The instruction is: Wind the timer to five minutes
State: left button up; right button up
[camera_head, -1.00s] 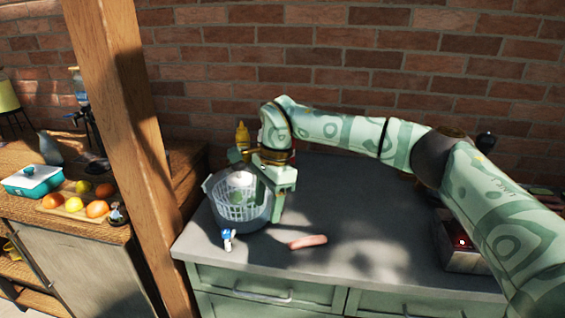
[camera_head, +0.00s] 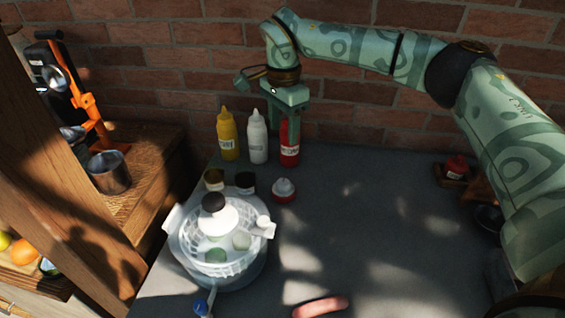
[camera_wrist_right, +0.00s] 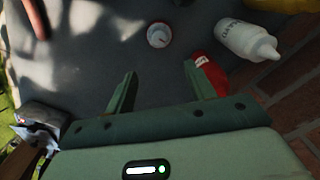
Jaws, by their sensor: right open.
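A small round red-and-white piece (camera_head: 284,190), which looks like the timer, sits on the grey worktop behind and right of the salad spinner. In the right wrist view it shows as a pale disc (camera_wrist_right: 158,36) with a small red mark, ahead of the fingertips; its dial reading is too small to tell. My right gripper (camera_head: 286,122) hangs in the air beyond it, near the bottles, apart from it. In the wrist view its fingers (camera_wrist_right: 160,72) are spread with nothing between them. My left gripper is not in view.
Yellow (camera_head: 228,136), white (camera_head: 257,138) and red (camera_head: 290,152) bottles stand by the brick wall, the red one partly behind my gripper. Two dark-lidded jars (camera_head: 245,182) and the salad spinner (camera_head: 218,270) stand left. A pink sausage-like piece (camera_head: 320,308) lies in front. Worktop right of the timer is clear.

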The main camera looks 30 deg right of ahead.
jog(key=b, duration=0.2)
send_over(283, 182)
notch_tip(283, 182, down, 6)
notch_tip(283, 182, down, 9)
jog(key=shift+r+b, duration=0.1)
jog(key=shift+b, duration=0.6)
jog(key=shift+f, duration=0.7)
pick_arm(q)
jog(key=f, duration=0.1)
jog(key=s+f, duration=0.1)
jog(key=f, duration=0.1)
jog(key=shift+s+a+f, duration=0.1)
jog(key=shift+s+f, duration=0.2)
pick_arm(e)
jog(key=shift+r, duration=0.1)
jog(key=c, duration=1)
